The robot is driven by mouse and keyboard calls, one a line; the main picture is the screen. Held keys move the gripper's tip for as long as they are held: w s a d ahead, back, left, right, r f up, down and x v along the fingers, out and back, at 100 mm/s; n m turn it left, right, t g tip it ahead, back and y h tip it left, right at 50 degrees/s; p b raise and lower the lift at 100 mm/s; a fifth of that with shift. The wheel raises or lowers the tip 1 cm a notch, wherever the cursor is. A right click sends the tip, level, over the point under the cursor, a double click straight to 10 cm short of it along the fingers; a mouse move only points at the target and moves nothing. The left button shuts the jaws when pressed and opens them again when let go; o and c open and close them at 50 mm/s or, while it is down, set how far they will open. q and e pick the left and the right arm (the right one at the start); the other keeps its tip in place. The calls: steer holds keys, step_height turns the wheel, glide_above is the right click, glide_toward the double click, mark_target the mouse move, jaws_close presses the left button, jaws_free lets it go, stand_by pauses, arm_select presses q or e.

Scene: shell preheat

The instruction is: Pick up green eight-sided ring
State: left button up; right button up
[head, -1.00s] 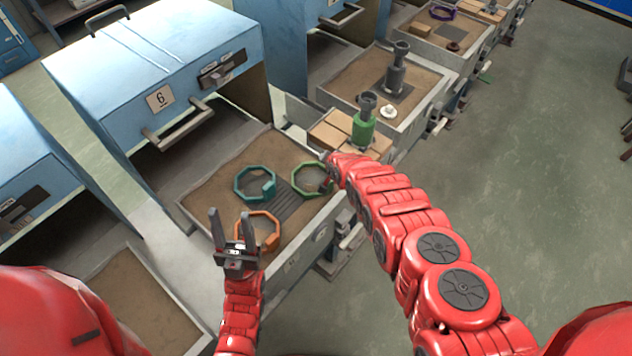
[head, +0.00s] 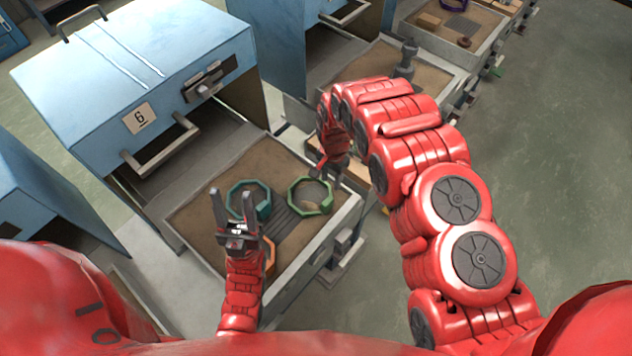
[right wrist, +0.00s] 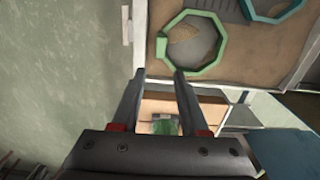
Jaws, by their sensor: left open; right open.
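The green eight-sided ring (head: 310,196) lies on the sandy bed of the open drawer tray, near its right side. It also shows whole in the right wrist view (right wrist: 222,52), beyond the fingertips. My right gripper (head: 322,168) is just above and behind the ring in the head view, its fingers partly hidden by the arm. In the right wrist view my right gripper (right wrist: 160,75) is open and empty. My left gripper (head: 235,200) is open and empty above the left part of the tray, with fingers pointing up in the picture.
A teal ring (head: 232,205) lies left of the green one. An orange ring (head: 268,252) is partly hidden behind my left gripper. The tray (head: 312,262) has raised metal walls. The blue cabinet numbered 6 (head: 130,85) stands behind it. Another tray (head: 440,80) lies farther right.

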steer(key=b, duration=0.2)
glide_above(329, 200)
steer(key=f, duration=0.5)
steer(key=shift+s+d+f, duration=0.1)
steer(key=shift+s+f, duration=0.1)
steer(key=shift+f, duration=0.05)
steer(key=f+b, duration=0.1)
steer(key=f, duration=0.1)
steer(key=f+b, duration=0.1)
steer(key=f, duration=0.1)
steer(key=f+b, duration=0.1)
steer(key=f, duration=0.1)
steer(key=shift+w+f, duration=0.15)
steer(key=shift+w, duration=0.15)
steer(key=shift+s+f, duration=0.1)
steer(key=shift+f, duration=0.1)
steer(key=f+b, duration=0.2)
steer(key=f, duration=0.1)
steer(key=f+b, duration=0.1)
steer(key=f, duration=0.1)
steer(key=shift+a, duration=0.3)
steer(key=shift+r, duration=0.15)
steer(key=shift+s, duration=0.1)
jaws_close()
